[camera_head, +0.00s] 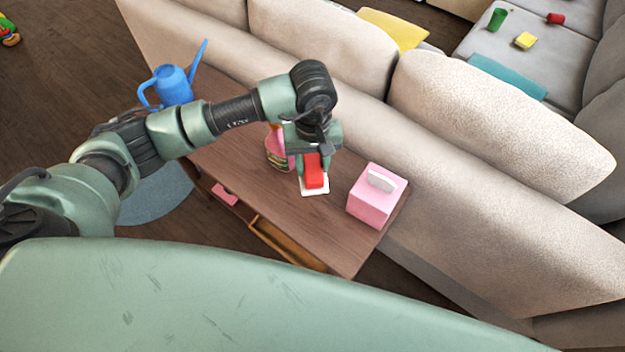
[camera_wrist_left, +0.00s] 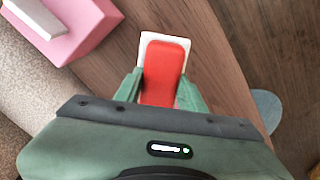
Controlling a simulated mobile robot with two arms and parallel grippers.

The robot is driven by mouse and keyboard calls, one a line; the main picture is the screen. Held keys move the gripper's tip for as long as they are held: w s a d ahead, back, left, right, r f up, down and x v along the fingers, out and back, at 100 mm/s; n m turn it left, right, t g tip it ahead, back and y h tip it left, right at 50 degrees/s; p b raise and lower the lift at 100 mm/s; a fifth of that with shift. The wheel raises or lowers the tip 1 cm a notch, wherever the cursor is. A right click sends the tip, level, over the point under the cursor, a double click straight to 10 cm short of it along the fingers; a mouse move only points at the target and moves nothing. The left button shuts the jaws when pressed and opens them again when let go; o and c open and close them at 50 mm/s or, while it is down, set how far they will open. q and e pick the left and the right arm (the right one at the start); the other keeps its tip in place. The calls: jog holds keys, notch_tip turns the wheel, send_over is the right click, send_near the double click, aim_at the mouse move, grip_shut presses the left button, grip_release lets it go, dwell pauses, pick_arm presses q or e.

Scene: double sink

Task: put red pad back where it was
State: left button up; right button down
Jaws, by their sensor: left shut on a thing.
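The red pad (camera_head: 315,172) is between the fingers of my left gripper (camera_head: 313,168), over a wooden side table. In the left wrist view the red pad (camera_wrist_left: 164,70) shows between both fingers of the left gripper (camera_wrist_left: 160,92). A white square piece (camera_head: 315,188) shows around and under the pad's far end; its edge also shows in the left wrist view (camera_wrist_left: 186,44). I cannot tell whether the pad touches it. My left gripper is shut on the pad. My right gripper is not in view.
A pink tissue box (camera_head: 372,200) stands on the wooden table (camera_head: 240,150) right of the gripper. A pink bottle (camera_head: 277,150) stands just left of it. A blue watering can (camera_head: 172,85) is at the table's left end. A drawer (camera_head: 285,243) is open. A sofa (camera_head: 440,185) backs the table.

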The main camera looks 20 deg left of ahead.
aim_at(312, 174)
pick_arm(q)
notch_tip(312, 174, down, 4)
jog(key=shift+f, duration=0.1)
notch_tip(312, 174, down, 4)
jog(key=shift+f, duration=0.2)
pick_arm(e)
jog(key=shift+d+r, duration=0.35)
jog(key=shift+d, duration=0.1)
pick_arm(q)
jog(key=shift+f, duration=0.2)
jog(key=o, duration=1.3)
jog(key=shift+r, duration=0.1)
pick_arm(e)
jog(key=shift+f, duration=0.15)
